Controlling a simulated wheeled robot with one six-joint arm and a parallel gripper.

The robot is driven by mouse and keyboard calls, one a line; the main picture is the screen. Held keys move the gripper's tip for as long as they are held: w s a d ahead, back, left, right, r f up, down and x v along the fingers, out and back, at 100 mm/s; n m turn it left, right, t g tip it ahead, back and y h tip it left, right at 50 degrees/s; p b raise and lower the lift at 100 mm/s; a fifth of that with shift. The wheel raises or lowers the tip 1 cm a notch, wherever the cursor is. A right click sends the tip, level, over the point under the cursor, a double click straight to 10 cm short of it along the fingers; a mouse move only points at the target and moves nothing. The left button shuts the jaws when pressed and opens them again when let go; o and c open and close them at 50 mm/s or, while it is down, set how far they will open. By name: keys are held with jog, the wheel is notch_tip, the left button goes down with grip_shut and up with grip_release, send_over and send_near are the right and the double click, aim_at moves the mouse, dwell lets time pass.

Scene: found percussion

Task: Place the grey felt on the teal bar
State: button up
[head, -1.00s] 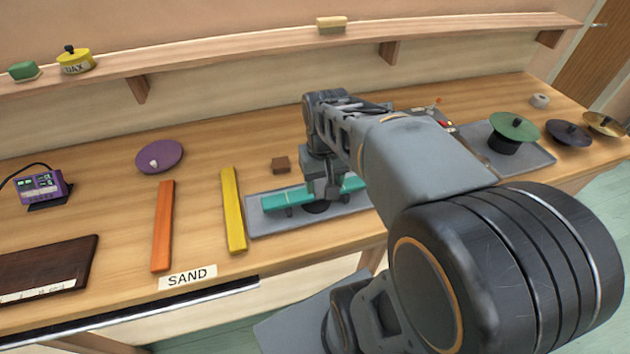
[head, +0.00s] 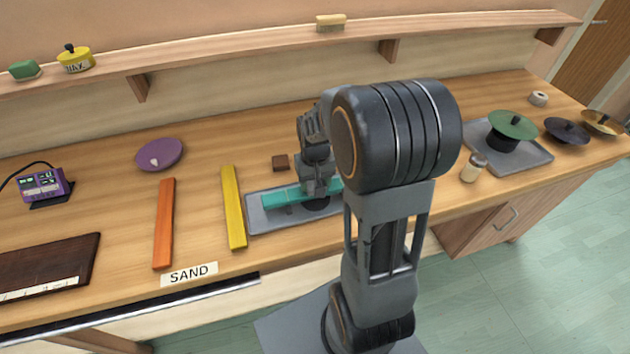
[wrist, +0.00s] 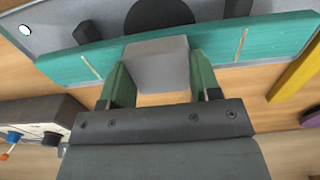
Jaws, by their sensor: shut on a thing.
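The teal bar (head: 281,198) lies across a grey tray (head: 262,225) on the bench. It also spans the wrist view (wrist: 80,63), with a dark round disc (wrist: 158,14) just past it. My gripper (head: 318,190) is over the bar's right half in the head view. In the wrist view, its green fingers are shut on the grey felt (wrist: 157,62), a pale block. The felt overlaps the bar's near edge in that picture. I cannot tell whether it touches the bar. The felt is not discernible in the head view.
A yellow bar (head: 233,207) and an orange bar (head: 164,222) lie left of the tray. A small brown block (head: 281,162) sits behind it. A small jar (head: 473,168) and a second tray with a green disc (head: 512,124) are at the right.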

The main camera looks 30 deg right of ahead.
aim_at(315, 183)
jog(key=shift+f, duration=0.15)
jog(key=shift+f, duration=0.15)
jog(key=o, duration=0.9)
notch_tip(315, 183, up, 11)
jog(key=s+a+r+n+t, duration=0.1)
jog(key=s+a+t, duration=0.3)
jog(key=s+a, duration=0.4)
jog(key=shift+s+r+n, duration=0.25)
jog(key=shift+s+n, duration=0.35)
jog(key=shift+s, duration=0.45)
